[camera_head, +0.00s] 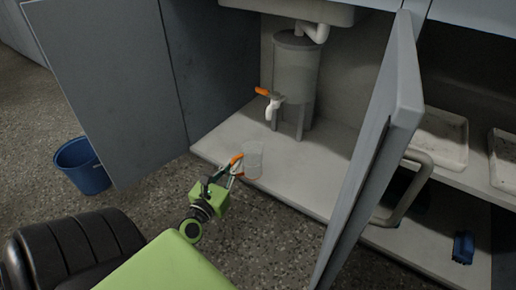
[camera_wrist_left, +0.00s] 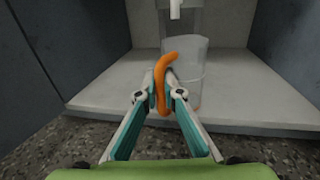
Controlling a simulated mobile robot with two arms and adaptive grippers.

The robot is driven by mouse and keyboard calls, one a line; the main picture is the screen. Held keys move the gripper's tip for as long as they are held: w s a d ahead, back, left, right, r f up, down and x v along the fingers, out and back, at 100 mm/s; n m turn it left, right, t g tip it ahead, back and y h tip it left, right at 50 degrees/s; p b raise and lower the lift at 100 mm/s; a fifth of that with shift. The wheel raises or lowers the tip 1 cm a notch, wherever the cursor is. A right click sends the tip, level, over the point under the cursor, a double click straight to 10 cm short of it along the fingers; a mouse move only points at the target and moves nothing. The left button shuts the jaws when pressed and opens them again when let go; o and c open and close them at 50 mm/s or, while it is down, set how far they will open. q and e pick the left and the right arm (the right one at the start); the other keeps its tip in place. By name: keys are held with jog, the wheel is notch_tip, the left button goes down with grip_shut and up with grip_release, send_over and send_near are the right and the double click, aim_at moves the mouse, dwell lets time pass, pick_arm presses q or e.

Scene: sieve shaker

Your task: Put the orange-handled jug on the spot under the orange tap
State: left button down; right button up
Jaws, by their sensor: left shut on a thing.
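The clear jug (camera_head: 253,162) with an orange handle is at the front edge of the cabinet floor, upright. My left gripper (camera_head: 235,168) is shut on its handle. In the left wrist view the orange handle (camera_wrist_left: 162,80) sits between the fingertips of the left gripper (camera_wrist_left: 162,88), with the jug's see-through body (camera_wrist_left: 188,65) behind it. The orange tap (camera_head: 268,93) has a white spout and sticks out from a grey tank (camera_head: 296,70) farther back. The cabinet floor under the spout looks bare. I cannot tell whether the jug touches the floor. My right gripper is not in view.
Open cabinet doors stand at the left (camera_head: 105,85) and right (camera_head: 375,140) of the opening. A blue bucket (camera_head: 82,166) stands on the speckled floor at the left. White trays (camera_head: 440,137) lie on a shelf at the right. The cabinet floor (camera_head: 222,147) is clear in front of the tank.

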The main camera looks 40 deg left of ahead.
aim_at(252, 147)
pick_arm(q)
jog(key=w+a+f+b, duration=0.1)
jog(key=w, duration=0.3)
jog(key=w+a+f+b, duration=0.1)
jog(key=w+b, duration=0.1)
jog(key=w, duration=0.3)
jog(key=w+a+f+b, duration=0.1)
jog(key=w+a, duration=0.1)
jog(key=w, duration=0.2)
jog(key=shift+w+a+f+b, duration=0.1)
jog(key=shift+w+f+b, duration=0.05)
jog(key=shift+f+b, duration=0.25)
jog(key=shift+r, duration=0.15)
jog(key=c, duration=2.2)
grip_release()
